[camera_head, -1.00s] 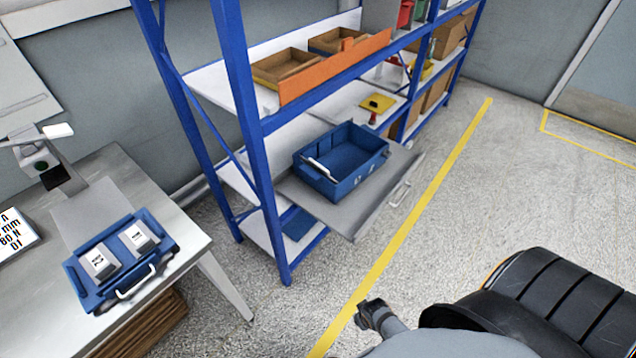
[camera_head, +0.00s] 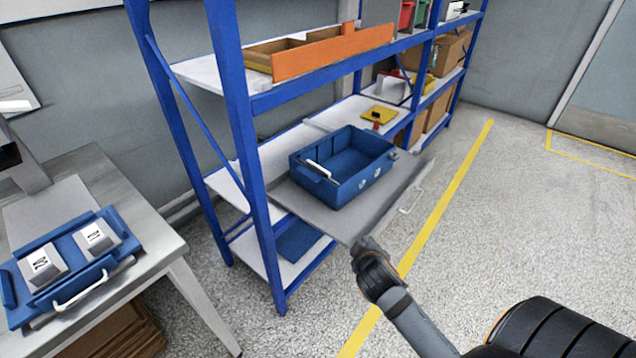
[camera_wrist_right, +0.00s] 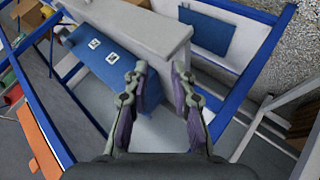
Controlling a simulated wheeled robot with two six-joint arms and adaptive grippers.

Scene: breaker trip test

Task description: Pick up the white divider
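No piece is plain to me as a separate white divider. A short white bar (camera_head: 319,169) lies along the left rim of the blue bin (camera_head: 352,188); I cannot tell whether it is a handle or the divider. The bin stands on a grey pull-out shelf (camera_head: 322,210). My right gripper (camera_head: 366,243) is by that shelf's front edge, apart from the bin. In the right wrist view its fingers (camera_wrist_right: 161,72) are spread with nothing between them, and the blue bin (camera_wrist_right: 97,72) lies beyond. My left gripper is not in view.
A metal table (camera_head: 150,205) at left holds a blue tray (camera_head: 110,222) with two labelled grey blocks and a white handle. Blue rack posts (camera_head: 240,130) and an orange-fronted tray (camera_head: 335,52) stand around and above the bin. The floor at right is clear.

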